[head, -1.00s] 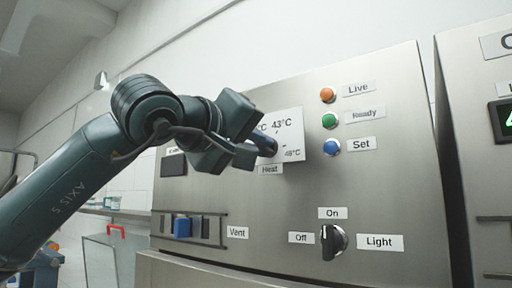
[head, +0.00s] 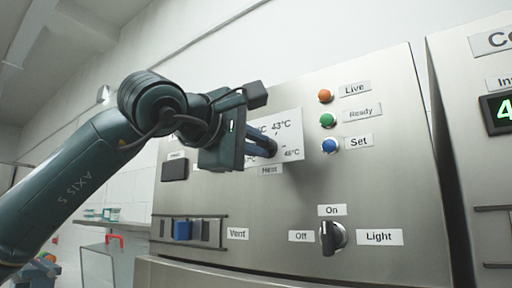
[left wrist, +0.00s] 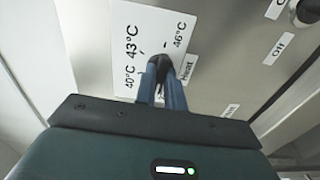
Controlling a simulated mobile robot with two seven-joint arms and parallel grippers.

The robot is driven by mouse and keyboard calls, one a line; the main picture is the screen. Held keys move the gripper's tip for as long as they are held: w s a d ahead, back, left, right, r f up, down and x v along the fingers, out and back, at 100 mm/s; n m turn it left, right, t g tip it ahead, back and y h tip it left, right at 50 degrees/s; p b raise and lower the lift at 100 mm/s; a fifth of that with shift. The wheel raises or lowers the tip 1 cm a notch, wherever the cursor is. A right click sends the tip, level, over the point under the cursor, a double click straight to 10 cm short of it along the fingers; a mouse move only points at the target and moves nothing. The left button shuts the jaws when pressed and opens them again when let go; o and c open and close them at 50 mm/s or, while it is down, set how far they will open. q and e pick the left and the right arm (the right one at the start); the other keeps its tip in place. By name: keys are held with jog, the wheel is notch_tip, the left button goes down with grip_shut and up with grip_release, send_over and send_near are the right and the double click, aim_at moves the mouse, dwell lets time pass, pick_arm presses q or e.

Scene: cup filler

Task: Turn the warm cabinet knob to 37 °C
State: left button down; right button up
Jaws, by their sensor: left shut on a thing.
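The Heat knob (left wrist: 158,66) is small and dark, in front of a white scale plate (head: 291,138) on the steel cabinet front. My left gripper (head: 268,146) is shut on the knob, its two blue fingers on either side of it. In the left wrist view, the fingers (left wrist: 161,78) reach up to the knob, and the plate (left wrist: 127,22) shows 40, 43 and 46 °C marks. The head view shows 43 and 46 °C clearly; I see no 37 °C mark. I cannot tell where the knob points. My right gripper is not in view.
Orange (head: 325,96), green (head: 328,120) and blue (head: 329,146) buttons sit right of the plate. The Light knob (head: 333,238) and blue Vent slider (head: 182,229) are below. A second cabinet (head: 479,160) stands at the right.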

pick_arm(q)
jog(key=shift+n, duration=0.3)
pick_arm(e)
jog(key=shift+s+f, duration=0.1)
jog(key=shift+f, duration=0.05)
pick_arm(q)
jog(key=c, duration=1.5)
grip_release()
jog(key=b+v, duration=0.2)
jog(key=v, duration=1.1)
jog(key=shift+s+a+b, duration=0.1)
jog(key=shift+b, duration=0.2)
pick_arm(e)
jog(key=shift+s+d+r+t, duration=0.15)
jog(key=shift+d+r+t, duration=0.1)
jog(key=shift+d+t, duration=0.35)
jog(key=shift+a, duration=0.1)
